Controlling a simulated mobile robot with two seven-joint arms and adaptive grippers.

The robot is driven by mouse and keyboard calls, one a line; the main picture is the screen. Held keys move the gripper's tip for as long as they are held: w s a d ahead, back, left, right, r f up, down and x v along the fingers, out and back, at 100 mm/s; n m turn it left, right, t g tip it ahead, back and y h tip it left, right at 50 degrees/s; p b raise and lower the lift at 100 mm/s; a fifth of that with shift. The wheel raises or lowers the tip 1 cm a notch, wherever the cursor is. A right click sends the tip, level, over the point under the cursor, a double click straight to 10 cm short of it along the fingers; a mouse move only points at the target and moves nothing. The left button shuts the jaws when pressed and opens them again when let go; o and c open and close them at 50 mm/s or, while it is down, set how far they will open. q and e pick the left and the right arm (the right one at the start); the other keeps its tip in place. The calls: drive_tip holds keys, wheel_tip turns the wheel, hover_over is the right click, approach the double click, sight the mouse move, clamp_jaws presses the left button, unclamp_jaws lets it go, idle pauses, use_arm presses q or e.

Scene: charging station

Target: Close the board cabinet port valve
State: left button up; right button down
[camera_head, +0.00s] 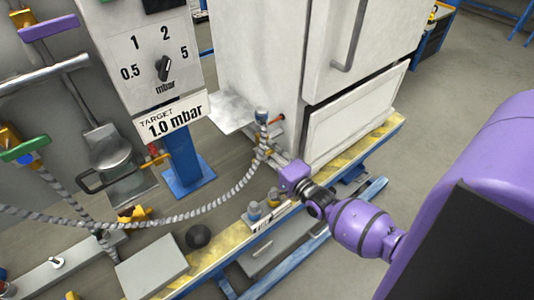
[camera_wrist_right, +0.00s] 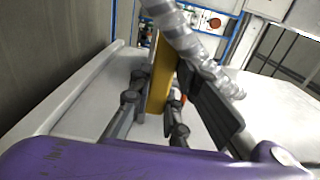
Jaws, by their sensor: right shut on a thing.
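The board cabinet is the white cabinet (camera_head: 250,60) at the upper middle of the head view. My right gripper (camera_head: 277,160) reaches from the right to the foot of its front corner, beside the grey ribbed hose (camera_head: 225,195). In the right wrist view the right gripper (camera_wrist_right: 163,95) is shut on a flat yellow valve handle (camera_wrist_right: 160,75), with dark fingers on both sides of it. The hose (camera_wrist_right: 185,40) passes just beyond the fingers. In the head view the handle is hidden at the gripper. My left gripper is not in view.
A control panel (camera_head: 125,50) with a dial and a "TARGET 1.0 mbar" label (camera_head: 172,115) stands left of the cabinet. A yellow-edged platform (camera_head: 365,140) runs along the cabinet's foot. Small grey fittings (camera_head: 262,207) stand below the gripper. Grey floor (camera_head: 440,90) is clear at right.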

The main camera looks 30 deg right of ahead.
drive_tip(key=c, duration=1.6)
unclamp_jaws()
drive_tip(key=shift+c, duration=0.2)
drive_tip(key=s, duration=1.2)
drive_tip(key=shift+d, duration=0.45)
